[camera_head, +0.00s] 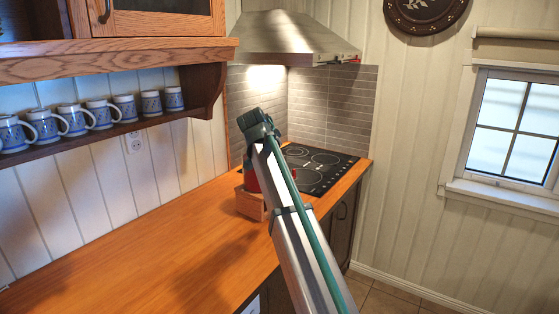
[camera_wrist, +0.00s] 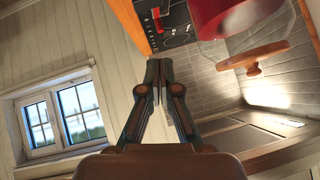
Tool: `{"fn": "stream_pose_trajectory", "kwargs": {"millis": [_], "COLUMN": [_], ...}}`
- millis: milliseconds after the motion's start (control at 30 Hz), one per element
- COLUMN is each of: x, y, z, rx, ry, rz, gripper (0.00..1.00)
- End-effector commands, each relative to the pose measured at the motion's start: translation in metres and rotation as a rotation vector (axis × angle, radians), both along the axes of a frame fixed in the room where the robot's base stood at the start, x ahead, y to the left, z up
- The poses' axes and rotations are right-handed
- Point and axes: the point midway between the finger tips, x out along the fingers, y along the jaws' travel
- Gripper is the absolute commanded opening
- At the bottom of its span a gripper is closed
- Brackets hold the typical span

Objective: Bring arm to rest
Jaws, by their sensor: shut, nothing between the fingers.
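My gripper (camera_wrist: 159,68) fills the middle of the wrist view. Its two dark fingers meet at the tips and hold nothing. In the head view my arm (camera_head: 290,225) rises from the bottom edge over the counter to a dark green joint. I cannot make out the gripper's fingers there. A wooden box (camera_head: 250,204) stands on the counter, partly behind my arm, with something red (camera_head: 251,181) showing above it.
The wooden counter (camera_head: 150,255) is clear in front. A black cooktop (camera_head: 318,168) lies behind, under a metal hood (camera_head: 292,38). Several mugs (camera_head: 76,118) stand on the left shelf. In the wrist view a red object (camera_wrist: 222,14) and a clear vessel show upper right.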

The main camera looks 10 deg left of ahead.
Motion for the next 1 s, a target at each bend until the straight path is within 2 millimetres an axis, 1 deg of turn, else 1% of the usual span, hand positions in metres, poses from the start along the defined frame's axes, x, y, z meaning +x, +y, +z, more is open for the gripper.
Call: {"fn": "stream_pose_trajectory", "kwargs": {"millis": [233, 300, 367, 467, 567, 600, 667, 700, 767, 800, 867, 900, 967, 1000], "x": [0.0, 0.0, -0.001, -0.005, -0.011, -0.016, -0.024, -0.031, -0.042, -0.051, -0.065, -0.076, -0.094, -0.108], "y": [0.0, -0.002, -0.006, -0.019, -0.043, -0.054, -0.073, -0.086, -0.106, -0.119, -0.138, -0.151, -0.17, -0.182], "z": [0.0, -0.003, -0.011, -0.039, -0.085, -0.107, -0.143, -0.166, -0.202, -0.225, -0.259, -0.281, -0.313, -0.334], "rx": [0.0, -0.002, -0.008, -0.025, -0.054, -0.067, -0.086, -0.098, -0.114, -0.125, -0.136, -0.142, -0.15, -0.153], "ry": [0.0, 0.003, 0.011, 0.043, 0.096, 0.124, 0.168, 0.199, 0.246, 0.276, 0.323, 0.354, 0.401, 0.432], "rz": [0.0, 0.001, 0.004, 0.017, 0.041, 0.055, 0.076, 0.093, 0.119, 0.135, 0.162, 0.18, 0.208, 0.227], "gripper": [0.0, 0.0, 0.0, 0.0, 0.0, 0.0, 0.0, 0.0, 0.0, 0.0, 0.0, 0.0, 0.0, 0.0]}}
